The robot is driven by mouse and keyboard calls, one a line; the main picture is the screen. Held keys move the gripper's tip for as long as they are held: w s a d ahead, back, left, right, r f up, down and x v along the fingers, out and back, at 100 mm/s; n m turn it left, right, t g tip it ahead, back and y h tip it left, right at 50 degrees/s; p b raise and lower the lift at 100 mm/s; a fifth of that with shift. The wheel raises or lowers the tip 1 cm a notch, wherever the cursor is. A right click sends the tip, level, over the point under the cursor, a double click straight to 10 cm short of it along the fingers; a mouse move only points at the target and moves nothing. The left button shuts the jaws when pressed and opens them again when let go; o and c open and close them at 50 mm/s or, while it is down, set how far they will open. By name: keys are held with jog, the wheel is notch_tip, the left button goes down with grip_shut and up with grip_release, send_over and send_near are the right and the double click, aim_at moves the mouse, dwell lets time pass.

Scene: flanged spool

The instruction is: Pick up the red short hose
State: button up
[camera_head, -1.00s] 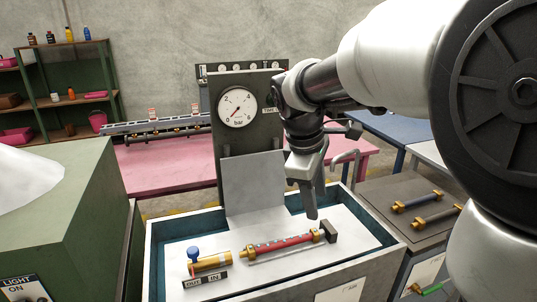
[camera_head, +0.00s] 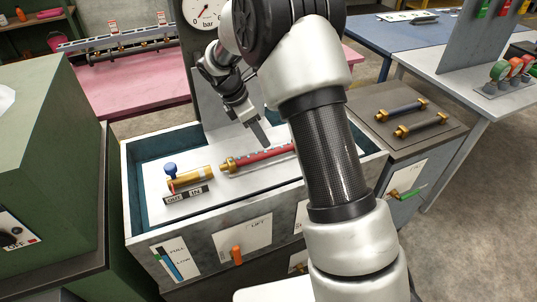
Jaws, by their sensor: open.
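The red short hose (camera_head: 262,158) has brass end fittings and lies on the white plate inside the test basin (camera_head: 147,236). Its left brass end shows; its right end is hidden behind my arm. My gripper (camera_head: 260,138) points down just above the red hose, near its middle in the picture. It is open, with nothing seen between its fingers. A small gap seems to part the fingertips from the hose, but I cannot tell the exact height.
A brass valve with a blue knob (camera_head: 170,168) stands left of the hose, behind OUT and IN labels. A dark cabinet top (camera_head: 400,135) at the right holds a blue hose (camera_head: 402,110) and a dark hose (camera_head: 421,125). A green cabinet (camera_head: 45,130) stands close on the left.

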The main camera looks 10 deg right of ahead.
aim_at(268, 151)
jog(key=shift+x, duration=3.6)
jog(key=shift+s+a, duration=0.15)
jog(key=shift+a, duration=0.05)
jog(key=shift+c, duration=0.5)
grip_shut()
